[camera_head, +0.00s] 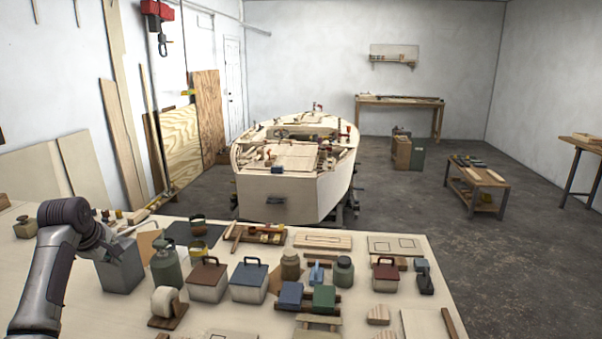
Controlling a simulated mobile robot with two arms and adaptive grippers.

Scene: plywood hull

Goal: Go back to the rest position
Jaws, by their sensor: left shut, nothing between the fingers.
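My left arm comes in from the left edge. Its gripper (134,229) points right, shut and empty, above the back left part of the pale workbench (385,325). A grey block-shaped box (121,267) stands just below the gripper. I cannot tell whether the two touch. My right gripper is not in view.
A green bottle (165,264), lidded boxes with brown (207,280) and blue (249,281) tops, jars and wood pieces crowd the bench. A plywood boat hull (288,197) stands behind it. Grey floor (440,225) is open to the right, before a low cart (478,185).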

